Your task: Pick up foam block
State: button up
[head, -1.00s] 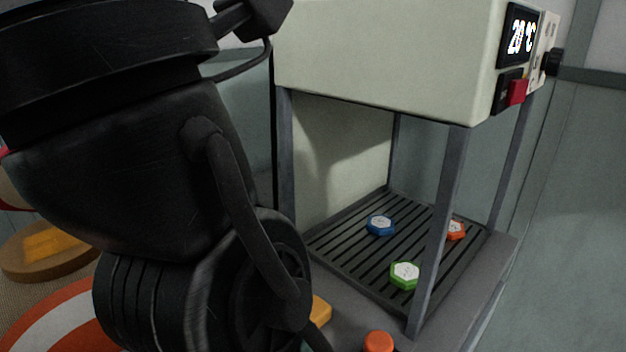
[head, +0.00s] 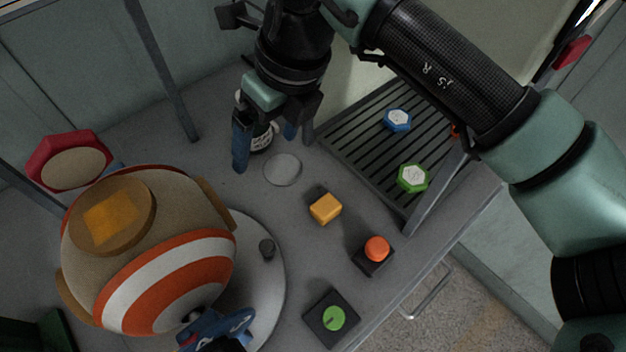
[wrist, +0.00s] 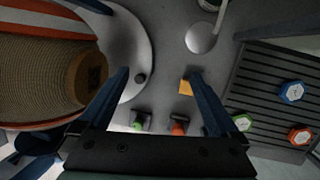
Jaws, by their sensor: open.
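The foam block, a small yellow-orange block (head: 325,209), lies on the grey worktop, left of an orange button. In the wrist view the yellow-orange block (wrist: 186,87) shows beside the right finger, partly hidden by it. My gripper (head: 266,152) points down above the worktop, up and left of the block in the head view, with its blue fingers apart. In the wrist view my gripper (wrist: 158,75) is open, with nothing held between the fingers.
A round striped ball press (head: 165,280) stands at left. An orange button (head: 377,249) and a green knob (head: 334,318) sit near the front edge. A slatted rack (head: 362,141) holds hexagonal pieces. A dark bottle (head: 262,137) stands behind my gripper, near a pale disc (head: 282,170).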

jog(key=w+d+f+m+h+b, duration=0.1)
jog(key=d+f+h+b, duration=0.15)
jog(key=d+f, duration=0.45)
send_over(324, 203)
jog(key=shift+h, duration=0.35)
jog(key=f, duration=0.5)
jog(key=shift+s+d, duration=0.25)
jog(key=shift+s, duration=0.05)
jog(key=shift+w+a+f, duration=0.15)
jog(key=shift+f, duration=1.4)
jog(key=shift+w+a+f, duration=0.1)
jog(key=shift+a+f, duration=0.05)
jog(key=shift+f, duration=1.4)
jog(key=c, duration=1.5)
notch_tip(324, 203, up, 10)
jog(key=shift+r+p, duration=0.1)
jog(key=shift+p, duration=0.2)
jog(key=shift+c, duration=0.2)
jog(key=o, duration=0.9)
jog(key=c, duration=0.7)
